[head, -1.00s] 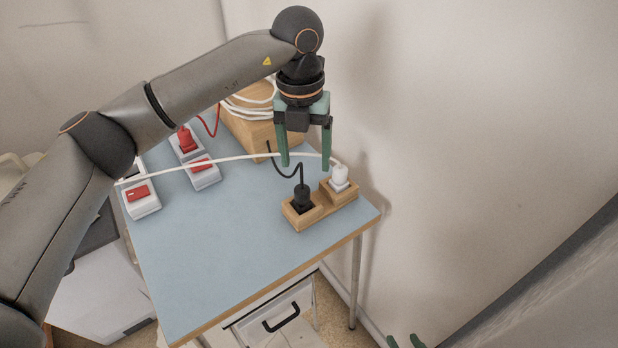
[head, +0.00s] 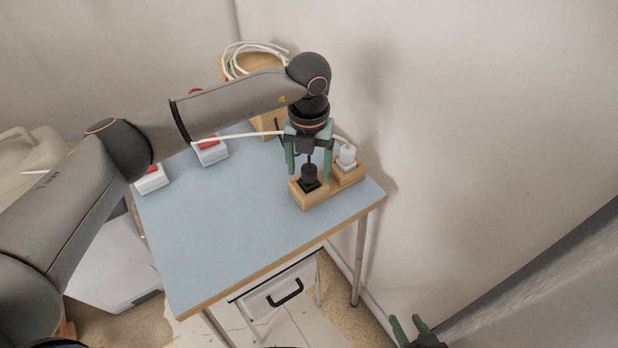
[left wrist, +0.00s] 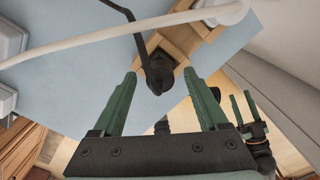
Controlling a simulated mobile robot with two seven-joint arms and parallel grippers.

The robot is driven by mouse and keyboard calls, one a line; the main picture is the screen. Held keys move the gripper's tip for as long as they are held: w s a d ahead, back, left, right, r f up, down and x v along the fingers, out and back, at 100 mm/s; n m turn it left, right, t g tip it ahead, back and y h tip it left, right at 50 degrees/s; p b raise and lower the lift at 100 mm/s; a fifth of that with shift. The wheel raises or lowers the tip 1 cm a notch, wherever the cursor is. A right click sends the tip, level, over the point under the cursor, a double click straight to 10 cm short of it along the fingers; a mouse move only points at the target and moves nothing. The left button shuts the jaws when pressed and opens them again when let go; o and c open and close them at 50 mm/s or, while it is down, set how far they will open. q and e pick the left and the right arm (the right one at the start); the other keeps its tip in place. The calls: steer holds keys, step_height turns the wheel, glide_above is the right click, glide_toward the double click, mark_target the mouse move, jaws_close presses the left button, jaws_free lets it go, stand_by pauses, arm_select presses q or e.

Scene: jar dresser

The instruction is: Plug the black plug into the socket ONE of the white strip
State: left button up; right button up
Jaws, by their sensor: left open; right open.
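The black plug (head: 309,176) stands upright in the front compartment of a wooden holder (head: 318,197) near the table's right corner. My left gripper (head: 309,176) is open, pointing down, with its green fingers on either side of the plug. In the left wrist view the plug (left wrist: 159,78) shows between and just beyond the open fingertips (left wrist: 162,85). My right gripper (head: 408,330) is open at the bottom edge.
A wooden box (head: 268,122) with coiled white cable (head: 255,55) is at the back. The blue tabletop's (head: 225,230) middle and front are clear. A wall stands at the right.

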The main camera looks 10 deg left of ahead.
arm_select(q)
steer(key=shift+f, duration=0.75)
steer(key=shift+c, duration=0.3)
steer(key=c, duration=1.1)
